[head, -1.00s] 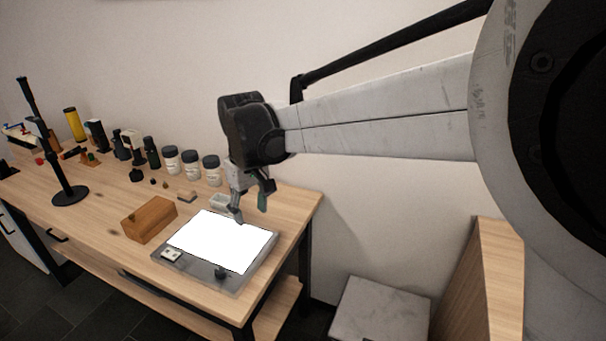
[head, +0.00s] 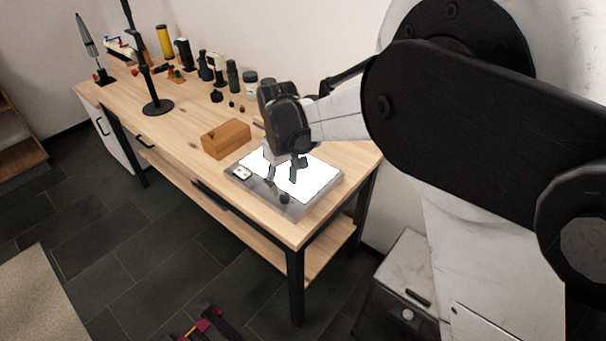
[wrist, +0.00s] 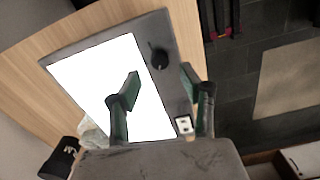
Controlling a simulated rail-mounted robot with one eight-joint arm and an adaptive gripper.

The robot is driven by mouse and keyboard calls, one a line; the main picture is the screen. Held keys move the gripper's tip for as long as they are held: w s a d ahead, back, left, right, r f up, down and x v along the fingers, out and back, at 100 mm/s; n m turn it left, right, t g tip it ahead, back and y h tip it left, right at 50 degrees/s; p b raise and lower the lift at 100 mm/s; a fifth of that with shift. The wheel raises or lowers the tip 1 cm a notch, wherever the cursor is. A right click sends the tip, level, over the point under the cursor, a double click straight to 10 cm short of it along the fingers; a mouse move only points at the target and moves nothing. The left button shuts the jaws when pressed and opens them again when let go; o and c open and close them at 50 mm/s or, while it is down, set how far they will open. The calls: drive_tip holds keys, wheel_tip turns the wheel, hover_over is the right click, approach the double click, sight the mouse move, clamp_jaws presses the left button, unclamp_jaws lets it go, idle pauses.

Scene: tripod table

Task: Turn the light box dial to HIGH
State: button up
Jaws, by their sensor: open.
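The light box (head: 325,188) lies flat near the table's right end, with a bright white panel and a grey frame. It also shows in the wrist view (wrist: 95,78). Its round black dial (head: 284,198) sits on the front part of the frame; the wrist view shows the dial (wrist: 159,57) with a raised grip. I cannot read any dial marking. My gripper (head: 284,180) is above the light box, pointing down. In the wrist view my gripper (wrist: 160,75) is open and empty, its fingers spread either side of the dial in the picture; contact is not visible.
A small white switch plate (wrist: 183,125) sits on the frame beside my right finger. A black stand (head: 157,107) and several bottles are farther back. The table's front edge is close to the dial.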

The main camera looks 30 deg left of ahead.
sight(284, 196)
drive_tip(key=shift+f, duration=2.35)
clamp_jaws()
